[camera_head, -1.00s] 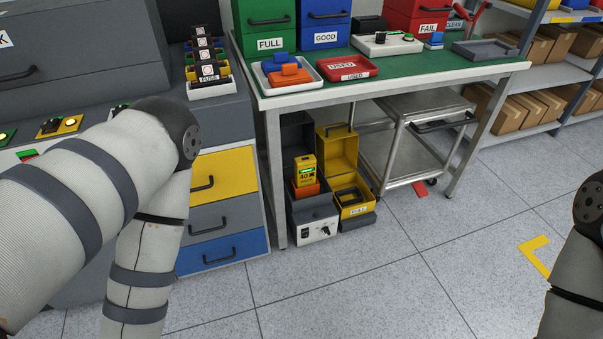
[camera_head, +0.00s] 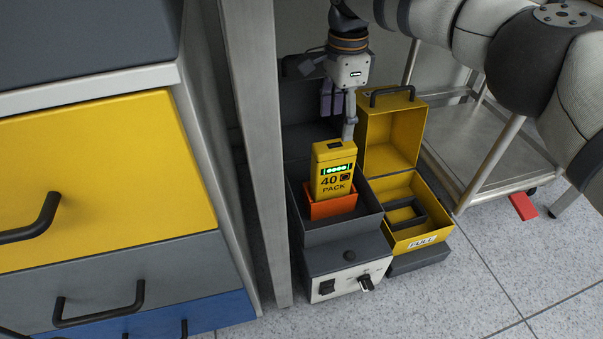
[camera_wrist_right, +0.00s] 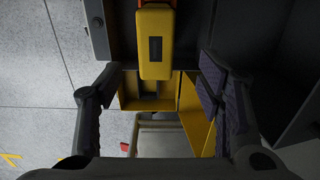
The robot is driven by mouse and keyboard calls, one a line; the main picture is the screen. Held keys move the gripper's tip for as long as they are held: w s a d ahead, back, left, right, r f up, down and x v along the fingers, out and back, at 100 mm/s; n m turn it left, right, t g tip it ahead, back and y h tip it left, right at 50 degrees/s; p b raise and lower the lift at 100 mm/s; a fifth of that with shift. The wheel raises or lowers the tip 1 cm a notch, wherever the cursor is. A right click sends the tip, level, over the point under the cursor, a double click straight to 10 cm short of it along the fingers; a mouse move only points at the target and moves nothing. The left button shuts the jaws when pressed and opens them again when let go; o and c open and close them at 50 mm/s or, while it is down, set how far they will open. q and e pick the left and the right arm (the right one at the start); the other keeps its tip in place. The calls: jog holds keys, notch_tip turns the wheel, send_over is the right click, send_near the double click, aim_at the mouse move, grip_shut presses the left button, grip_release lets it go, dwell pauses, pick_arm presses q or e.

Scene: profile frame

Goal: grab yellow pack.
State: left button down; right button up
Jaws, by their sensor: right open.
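The yellow pack (camera_head: 335,172), marked "40 PACK" with a row of green lights, stands upright in an orange holder (camera_head: 331,205) inside a dark grey open case (camera_head: 316,232). My right gripper (camera_head: 340,112) is open and empty, just above and behind the pack's top. In the right wrist view the pack (camera_wrist_right: 155,42) shows at the top, its side position between the two spread fingers (camera_wrist_right: 160,95), beyond their tips. No contact with the pack is visible. My left gripper is out of view.
A yellow open box (camera_head: 421,236) labelled FULL stands right of the case. A table leg (camera_head: 259,150) and a drawer unit (camera_head: 95,180) are at left. A metal cart (camera_head: 480,165) stands at right, with a red piece (camera_head: 523,206) on the floor. The front floor is clear.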

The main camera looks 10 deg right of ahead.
aim_at(337, 145)
jog(key=f, duration=0.2)
jog(key=f+b, duration=0.1)
jog(key=f, duration=0.3)
jog(key=shift+s+f, duration=0.15)
jog(key=shift+s, duration=0.15)
jog(key=f+b, duration=0.2)
jog(key=f, duration=0.1)
jog(key=f+b, duration=0.1)
jog(key=f, duration=0.1)
jog(key=shift+a+f, duration=0.25)
jog(key=shift+r, duration=0.1)
grip_shut()
